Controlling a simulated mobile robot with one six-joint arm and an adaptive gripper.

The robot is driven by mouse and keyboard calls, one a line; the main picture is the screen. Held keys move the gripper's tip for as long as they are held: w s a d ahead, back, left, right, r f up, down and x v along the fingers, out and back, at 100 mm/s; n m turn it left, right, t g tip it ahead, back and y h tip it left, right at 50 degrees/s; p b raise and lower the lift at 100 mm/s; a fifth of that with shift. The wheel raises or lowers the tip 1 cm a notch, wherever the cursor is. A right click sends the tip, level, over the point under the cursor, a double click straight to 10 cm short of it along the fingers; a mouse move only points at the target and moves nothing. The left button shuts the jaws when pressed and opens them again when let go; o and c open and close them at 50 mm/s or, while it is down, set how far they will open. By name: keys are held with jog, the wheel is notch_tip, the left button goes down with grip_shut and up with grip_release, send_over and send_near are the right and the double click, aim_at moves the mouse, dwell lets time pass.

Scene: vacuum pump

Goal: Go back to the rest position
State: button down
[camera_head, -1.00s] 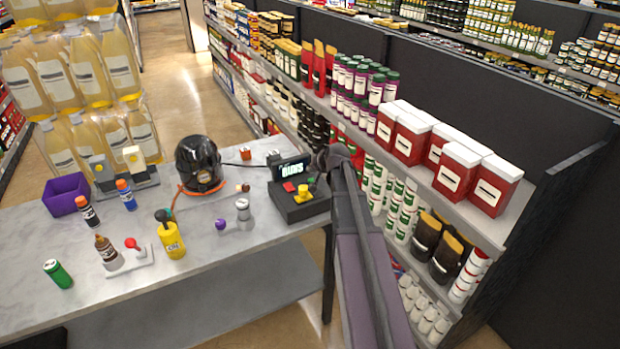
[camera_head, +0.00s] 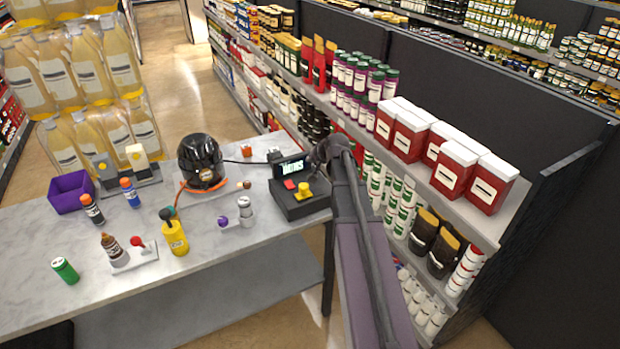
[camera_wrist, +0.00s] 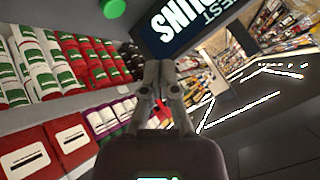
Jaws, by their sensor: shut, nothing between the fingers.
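My gripper shows in the wrist view (camera_wrist: 158,68) with its grey fingers together and nothing between them. It points towards the shelves, near a dark panel with large white letters (camera_wrist: 190,22). In the head view my arm reaches up from the bottom, and its end is beside the black control box (camera_head: 300,201) at the table's right edge. The fingers are hard to make out there. The box has a red button, a yellow knob and a lit display (camera_head: 289,168).
Stocked shelves (camera_head: 490,225) stand close on the right of my arm. Large amber bottles (camera_head: 60,75) are stacked behind the table.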

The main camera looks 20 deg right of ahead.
dwell(0.3)
jog(key=s+a+f+n+g, duration=0.2)
jog(key=s+a, duration=0.3)
jog(key=a, duration=0.2)
jog(key=s+a+f+n+g, duration=0.2)
jog(key=s+a, duration=0.3)
jog(key=a, duration=0.3)
jog(key=s+a+n+g, duration=0.1)
jog(key=s+a+g, duration=0.1)
jog(key=s+a, duration=0.2)
jog(key=s+a+f+n+g+h, duration=0.1)
jog(key=s+a+n+g, duration=0.1)
jog(key=s, duration=0.9)
jog(key=shift+s+a+f+g, duration=0.3)
jog(key=shift+a+g, duration=0.3)
jog(key=shift+a, duration=0.55)
jog(key=shift+w, duration=0.1)
dwell(3.5)
